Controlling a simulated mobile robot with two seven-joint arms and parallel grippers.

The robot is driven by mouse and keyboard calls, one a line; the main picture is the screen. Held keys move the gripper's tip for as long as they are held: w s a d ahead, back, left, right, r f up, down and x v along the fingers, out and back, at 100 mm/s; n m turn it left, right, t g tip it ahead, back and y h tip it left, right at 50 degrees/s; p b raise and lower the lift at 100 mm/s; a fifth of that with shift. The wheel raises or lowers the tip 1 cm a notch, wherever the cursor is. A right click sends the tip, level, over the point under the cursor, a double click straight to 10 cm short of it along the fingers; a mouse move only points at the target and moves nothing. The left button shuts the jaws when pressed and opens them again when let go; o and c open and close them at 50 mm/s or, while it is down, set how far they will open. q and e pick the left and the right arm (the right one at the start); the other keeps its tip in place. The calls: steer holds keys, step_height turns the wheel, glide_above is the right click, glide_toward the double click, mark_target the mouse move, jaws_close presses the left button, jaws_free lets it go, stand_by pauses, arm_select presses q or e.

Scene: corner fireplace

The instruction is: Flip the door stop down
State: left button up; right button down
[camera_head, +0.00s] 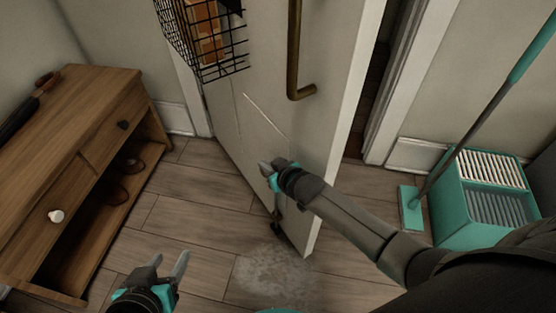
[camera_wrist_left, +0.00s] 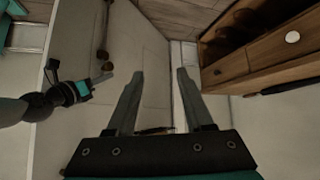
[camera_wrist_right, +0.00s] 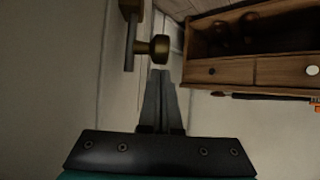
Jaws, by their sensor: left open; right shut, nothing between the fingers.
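The door stop (camera_head: 277,222) is a dark brass fitting low on the face of the white door (camera_head: 262,110). Part of it is hidden behind my right gripper in the head view. The right wrist view shows its rounded end (camera_wrist_right: 156,47) just beyond my fingertips, and the left wrist view shows its rod (camera_wrist_left: 104,28) along the door. My right gripper (camera_head: 266,169) is shut and empty, close to the stop; I cannot tell whether it touches. My left gripper (camera_head: 168,268) is open and empty above the floor, away from the door.
A wooden cabinet (camera_head: 60,150) with drawers stands at the left. The door has a long brass handle (camera_head: 295,60) and a wire basket (camera_head: 205,40). A teal bucket (camera_head: 485,195) and a mop (camera_head: 411,212) stand at the right. Floor between cabinet and door is clear.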

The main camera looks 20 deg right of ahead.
steer(key=shift+w+r+p, duration=0.1)
steer(key=shift+r+p, duration=0.2)
steer(key=shift+r, duration=0.1)
steer(key=shift+w+r+p, duration=0.15)
steer(key=shift+r+p, duration=0.25)
arm_select(q)
steer(key=s+a+f+g+y+p, duration=0.1)
steer(key=s+a+g+y+p, duration=0.15)
steer(key=a+g, duration=0.2)
arm_select(e)
steer(key=shift+w+a+r, duration=0.1)
steer(key=shift+w+r, duration=0.15)
steer(key=shift+r, duration=0.8)
arm_select(q)
steer(key=s+f+g+p, duration=0.1)
steer(key=s+f+p, duration=0.1)
steer(key=f, duration=0.4)
steer(key=s+a+f+g+p, duration=0.1)
steer(key=s+f+p, duration=0.2)
steer(key=f, duration=0.3)
steer(key=shift+a+f, duration=0.3)
steer(key=shift+f, duration=0.1)
arm_select(e)
steer(key=v, duration=0.9)
steer(key=shift+s, duration=0.35)
steer(key=shift+r, duration=0.15)
